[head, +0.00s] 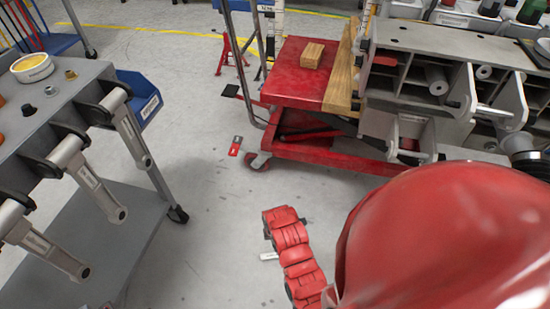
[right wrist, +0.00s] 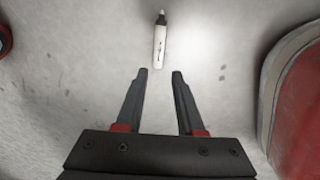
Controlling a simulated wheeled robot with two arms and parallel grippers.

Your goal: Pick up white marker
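The white marker (right wrist: 160,42) lies on the grey floor in the right wrist view, a dark end pointing up the picture. My right gripper (right wrist: 160,72) is open and empty there, with the marker just beyond its fingertips and roughly in line with the gap. In the head view, a small white piece (head: 269,257), which looks like the marker, lies beside a red segmented shape that appears to be my arm. The right gripper's fingers cannot be made out in that view. My left gripper is not in view.
A red cart (head: 300,80) carrying a wooden block (head: 312,55) stands at the back. A grey rack (head: 55,110) with hanging metal arms stands at left. A small red and white item (head: 235,147) lies on the floor. Open floor lies between rack and cart.

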